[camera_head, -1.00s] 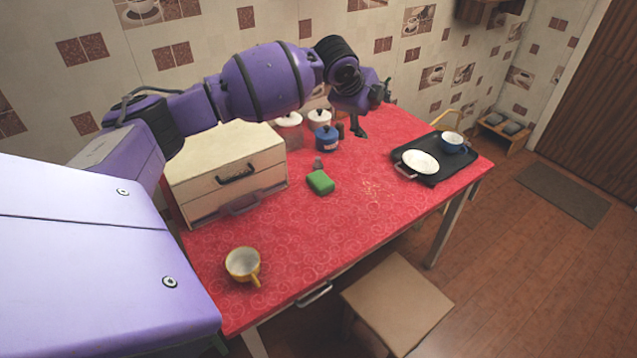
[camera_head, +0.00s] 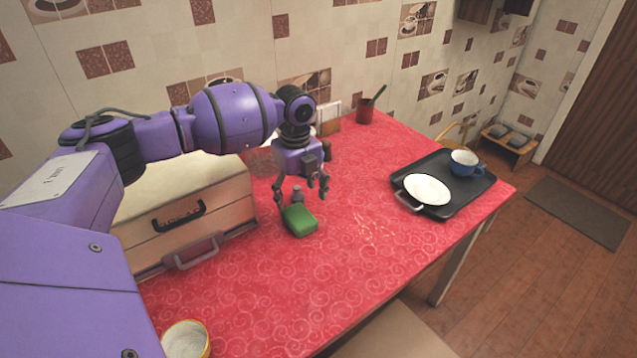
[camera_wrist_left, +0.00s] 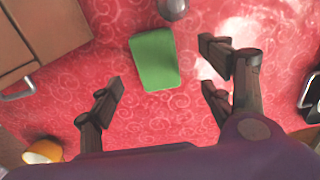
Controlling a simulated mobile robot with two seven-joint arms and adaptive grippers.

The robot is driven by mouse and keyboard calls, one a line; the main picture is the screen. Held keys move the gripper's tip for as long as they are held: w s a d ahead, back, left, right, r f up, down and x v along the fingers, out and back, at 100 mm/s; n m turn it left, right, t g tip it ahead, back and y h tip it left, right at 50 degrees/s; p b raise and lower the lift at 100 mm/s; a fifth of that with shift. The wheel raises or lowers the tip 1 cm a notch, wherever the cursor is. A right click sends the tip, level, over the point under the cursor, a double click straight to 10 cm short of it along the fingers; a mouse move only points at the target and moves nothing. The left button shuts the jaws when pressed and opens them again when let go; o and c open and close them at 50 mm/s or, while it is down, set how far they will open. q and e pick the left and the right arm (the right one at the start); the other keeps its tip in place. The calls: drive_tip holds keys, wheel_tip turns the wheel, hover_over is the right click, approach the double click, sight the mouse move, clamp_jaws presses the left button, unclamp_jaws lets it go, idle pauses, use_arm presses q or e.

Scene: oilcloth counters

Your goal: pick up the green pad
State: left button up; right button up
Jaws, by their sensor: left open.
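The green pad (camera_head: 299,220) lies on the red patterned table, in front of the cream drawer box's right end. In the left wrist view the green pad (camera_wrist_left: 155,60) lies flat between the directions of the fingers, beyond their tips. My left gripper (camera_head: 301,194) hangs pointing down just above and behind the pad in the head view. Its fingers are spread apart and empty, and it also shows in the left wrist view (camera_wrist_left: 163,88). I cannot tell the exact height over the pad. My right gripper is not in view.
A small grey object (camera_head: 297,194) stands right behind the pad. The drawer box (camera_head: 150,232) is left. A black tray (camera_head: 448,205) with a white dish (camera_head: 427,189) and blue cup (camera_head: 464,162) is right. A yellow cup (camera_head: 186,341) is at front left. Crumbs (camera_head: 375,230) lie right of the pad.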

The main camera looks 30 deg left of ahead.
sight(299, 215)
use_arm(q)
drive_tip(key=f, duration=0.4)
drive_tip(key=s+f, duration=0.1)
drive_tip(key=f, duration=0.2)
drive_tip(key=shift+d, duration=0.15)
drive_tip(key=shift+c, duration=0.2)
drive_tip(key=c, duration=0.8)
